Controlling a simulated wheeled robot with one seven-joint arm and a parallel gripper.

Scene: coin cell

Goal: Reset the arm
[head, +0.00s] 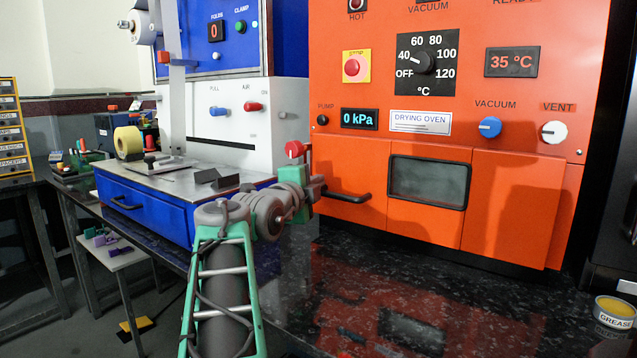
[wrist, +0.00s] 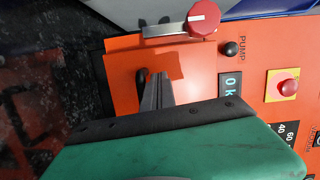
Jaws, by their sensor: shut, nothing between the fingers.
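My gripper (wrist: 157,82) shows in the wrist view with its dark fingers together and nothing between them. The fingers point at the lower left of the orange drying oven (head: 483,185), close to a black handle (wrist: 141,78). I cannot tell whether they touch it. In the head view my green and grey arm reaches up from the bottom and bends right at the elbow, with my gripper end left of the same black handle (head: 348,197). The fingertips are hard to make out there.
A red knob (wrist: 203,18) on a metal bar is close beside the gripper. A blue and white machine with a blue drawer (head: 147,209) stands behind the arm. The dark speckled worktop (head: 440,300) is mostly clear, with a grease tin (head: 614,311) at far right.

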